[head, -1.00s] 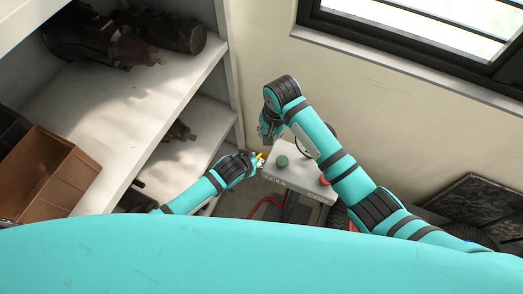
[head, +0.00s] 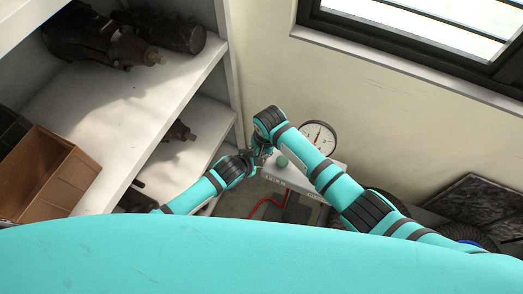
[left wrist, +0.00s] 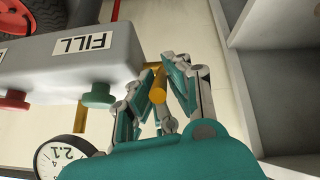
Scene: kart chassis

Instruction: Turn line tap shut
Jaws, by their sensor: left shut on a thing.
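The yellow tap lever (left wrist: 158,88) shows in the left wrist view, beside the grey box (left wrist: 75,45) labelled FILL. My left gripper (left wrist: 160,95) has its fingers around the lever and is shut on it. In the head view my left gripper (head: 252,160) is at the left end of the box, and the lever is hidden there. My right gripper (head: 262,145) hangs down close to the left one and overlaps it in the picture; its fingers are too small to read. A green knob (left wrist: 97,96) sits on the box.
A round dial gauge (head: 319,138) stands behind the box, by the wall. A red knob (left wrist: 14,99) is farther along the box. White shelves (head: 175,140) with dark parts and a brown bin (head: 48,180) stand at the left. A red hose (head: 262,203) runs below.

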